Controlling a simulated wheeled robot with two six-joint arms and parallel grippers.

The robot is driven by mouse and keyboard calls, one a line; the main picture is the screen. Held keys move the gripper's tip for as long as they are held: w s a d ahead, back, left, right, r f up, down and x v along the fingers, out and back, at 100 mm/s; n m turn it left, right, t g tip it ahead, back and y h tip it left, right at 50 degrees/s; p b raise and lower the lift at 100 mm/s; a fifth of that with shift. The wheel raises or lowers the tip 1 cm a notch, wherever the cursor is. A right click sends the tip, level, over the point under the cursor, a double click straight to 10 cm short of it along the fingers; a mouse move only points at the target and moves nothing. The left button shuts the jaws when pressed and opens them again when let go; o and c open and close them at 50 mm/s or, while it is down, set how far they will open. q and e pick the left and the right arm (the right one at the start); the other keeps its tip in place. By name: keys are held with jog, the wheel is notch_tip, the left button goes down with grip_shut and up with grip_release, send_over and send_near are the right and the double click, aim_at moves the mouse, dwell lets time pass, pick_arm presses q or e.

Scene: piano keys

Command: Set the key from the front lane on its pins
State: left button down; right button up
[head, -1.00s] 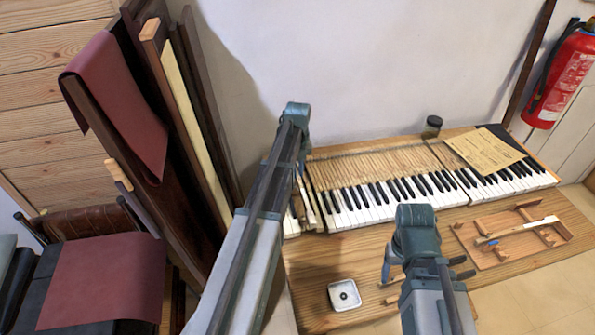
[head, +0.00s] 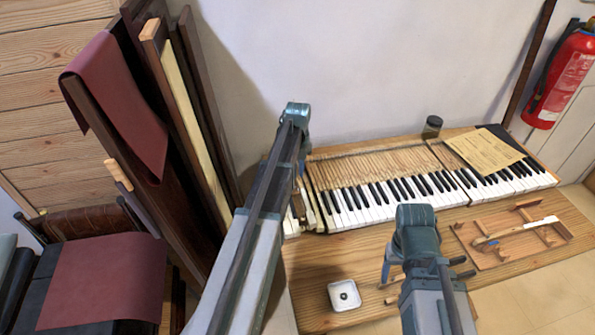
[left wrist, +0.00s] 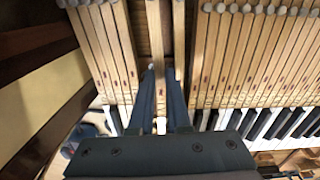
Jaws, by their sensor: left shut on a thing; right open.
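My left gripper (left wrist: 160,72) is shut on a long pale wooden key (left wrist: 155,35) with a white front end (left wrist: 160,125). The key lies over a dark gap in the key row, lengthwise with its neighbours, and another key (left wrist: 178,35) is close on its right. Whether it is down on its pins is hidden. In the head view my left gripper (head: 301,190) is at the keyboard's left end, largely behind my arm. My right gripper (head: 389,268) is open and empty above the board's front part.
The keyboard (head: 390,195) runs to the right. A wooden rack (head: 490,258) with a white-tipped piece lying in it is at the right. A small white dish (head: 333,297) stands at the front, a dark jar (head: 432,126) at the back. Tall boards (head: 190,130) lean at the left.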

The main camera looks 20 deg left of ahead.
pick_arm(q)
jog(key=shift+f+b, duration=0.8)
jog(key=shift+f, duration=0.05)
pick_arm(e)
jog(key=shift+f, duration=0.8)
pick_arm(q)
jog(key=c, duration=1.2)
grip_release()
jog(key=shift+r, duration=0.15)
pick_arm(e)
jog(key=shift+r, duration=0.1)
pick_arm(q)
jog(key=shift+r+p, duration=1.05)
jog(key=shift+p, duration=0.1)
pick_arm(e)
jog(key=shift+r, duration=1.05)
pick_arm(q)
jog(key=o, duration=0.5)
